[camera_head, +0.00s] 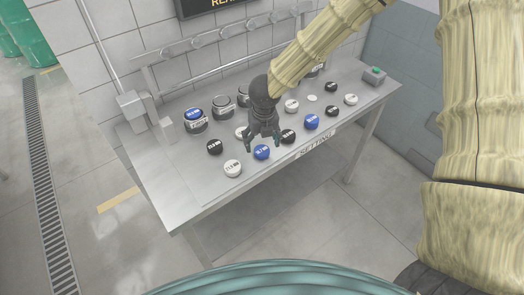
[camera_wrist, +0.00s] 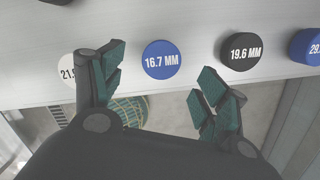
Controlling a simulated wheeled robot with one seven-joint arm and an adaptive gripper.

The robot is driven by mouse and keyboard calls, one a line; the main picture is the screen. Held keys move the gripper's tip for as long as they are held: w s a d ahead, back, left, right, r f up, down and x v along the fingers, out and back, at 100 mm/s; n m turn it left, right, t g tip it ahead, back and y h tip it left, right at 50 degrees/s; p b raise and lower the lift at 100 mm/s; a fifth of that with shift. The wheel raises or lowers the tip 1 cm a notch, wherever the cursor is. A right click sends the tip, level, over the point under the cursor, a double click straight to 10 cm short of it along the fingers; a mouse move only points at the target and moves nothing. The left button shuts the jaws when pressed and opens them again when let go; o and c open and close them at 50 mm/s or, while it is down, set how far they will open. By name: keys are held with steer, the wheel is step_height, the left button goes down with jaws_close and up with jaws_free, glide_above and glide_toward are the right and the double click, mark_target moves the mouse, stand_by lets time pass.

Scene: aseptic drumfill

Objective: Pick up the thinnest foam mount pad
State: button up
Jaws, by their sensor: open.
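My gripper (camera_head: 263,145) is open and empty above the front of the steel table; its spread fingers also show in the wrist view (camera_wrist: 160,76). In the wrist view a blue pad marked 16.7 MM (camera_wrist: 162,60) lies between and beyond the fingertips, apart from them. A black pad marked 19.6 MM (camera_wrist: 242,50) is to its right. A white pad (camera_wrist: 70,70), its label starting 21, is partly hidden by the left finger. A blue pad starting 29 (camera_wrist: 306,47) is cut off at the right. In the head view, the blue pad (camera_head: 262,153) sits just below my gripper.
Several other black, white and blue pads stand on the steel table (camera_head: 190,190), including a small white one (camera_head: 312,98) farther back. Jars (camera_head: 196,122) stand along the back. A button box (camera_head: 375,75) is at the right end. The front edge carries a label (camera_head: 315,145).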

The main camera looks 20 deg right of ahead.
mark_target(262, 150)
steer(key=shift+w+d+f+p, duration=0.15)
steer(key=shift+f+p, duration=0.25)
steer(key=shift+f, duration=0.8)
steer(key=shift+w+f+p, duration=0.15)
steer(key=shift+f+p, duration=0.25)
steer(key=shift+f, duration=0.75)
steer(key=c, duration=0.9)
